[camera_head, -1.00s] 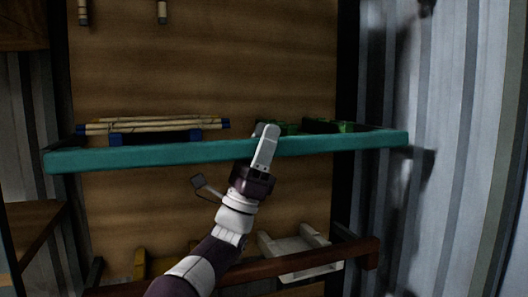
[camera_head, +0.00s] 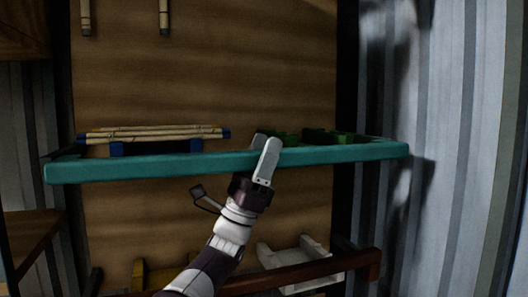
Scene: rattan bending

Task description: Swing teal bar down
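The teal bar (camera_head: 130,168) runs across the middle of the view, nearly level, along the front of a shelf. My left gripper (camera_head: 263,145) comes up from below at the bar's middle. One grey finger lies across the bar's front face. The other finger's tip shows just above and behind the bar, close to the first, so the gripper appears shut on the bar. The back finger's contact is hidden. My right gripper is not in view.
Rattan poles (camera_head: 150,134) rest on blue supports behind the bar's left half, with green pieces (camera_head: 315,136) behind its right half. Below is a reddish-brown bar (camera_head: 310,270) with a pale frame (camera_head: 300,252) behind it. A corrugated metal wall (camera_head: 450,150) stands at right.

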